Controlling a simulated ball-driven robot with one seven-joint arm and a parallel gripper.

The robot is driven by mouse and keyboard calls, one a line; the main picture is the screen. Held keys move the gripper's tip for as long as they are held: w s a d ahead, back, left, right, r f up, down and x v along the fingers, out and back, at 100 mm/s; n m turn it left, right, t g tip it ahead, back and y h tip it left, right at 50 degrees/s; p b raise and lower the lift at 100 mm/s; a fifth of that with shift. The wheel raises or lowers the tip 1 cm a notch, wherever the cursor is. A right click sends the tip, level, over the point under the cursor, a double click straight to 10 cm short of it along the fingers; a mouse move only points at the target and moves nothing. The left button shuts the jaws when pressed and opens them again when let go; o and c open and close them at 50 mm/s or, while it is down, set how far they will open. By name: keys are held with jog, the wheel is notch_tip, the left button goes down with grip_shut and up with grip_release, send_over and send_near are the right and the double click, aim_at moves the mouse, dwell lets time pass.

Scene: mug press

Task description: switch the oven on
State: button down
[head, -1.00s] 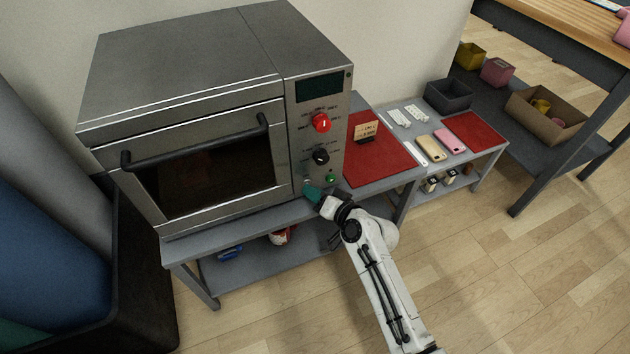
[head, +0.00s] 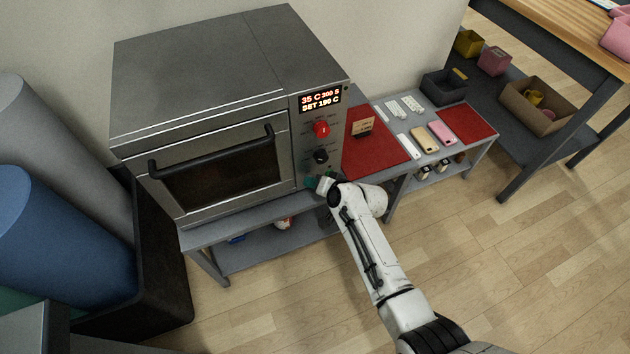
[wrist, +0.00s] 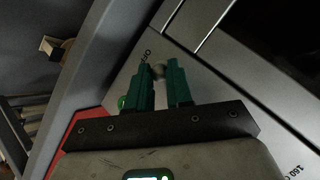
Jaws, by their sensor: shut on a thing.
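The grey oven (head: 200,75) stands at the left in the head view, its door shut. Its display (head: 320,101) is lit and reads 35 C, 300 S and SET 190 C. My gripper (head: 318,182) is at the lower part of the control panel. In the wrist view, its teal fingers (wrist: 161,74) are shut on a small grey toggle switch (wrist: 158,69). The head view hides the switch behind the gripper.
A red mat (head: 378,150) lies right of the oven, with a small card stand (head: 362,127) on it. Farther right are a pink phone (head: 440,133) and a second red mat (head: 466,119). A dark bin (head: 150,270) stands left of the oven; the floor in front is clear.

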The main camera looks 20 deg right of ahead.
dwell(0.4)
jog(key=c, duration=1)
grip_release()
jog(key=p+v, duration=0.3)
jog(key=v, duration=0.7)
jog(key=shift+s+d+r, duration=0.1)
jog(key=shift+s+r, duration=0.1)
jog(key=shift+s, duration=0.1)
jog(key=s+d+r+n+g+h+p, duration=0.1)
jog(key=s+r, duration=0.4)
jog(key=s, duration=0.5)
jog(key=s+d+r+n+g+h+p, duration=0.1)
jog(key=s+r+n+g+p, duration=0.2)
jog(key=s, duration=0.7)
jog(key=s+d+r+n+g+h+p, duration=0.2)
jog(key=s+r+g+p, duration=0.3)
jog(key=s, duration=0.5)
jog(key=shift+s+r, duration=0.4)
jog(key=shift+r, duration=0.45)
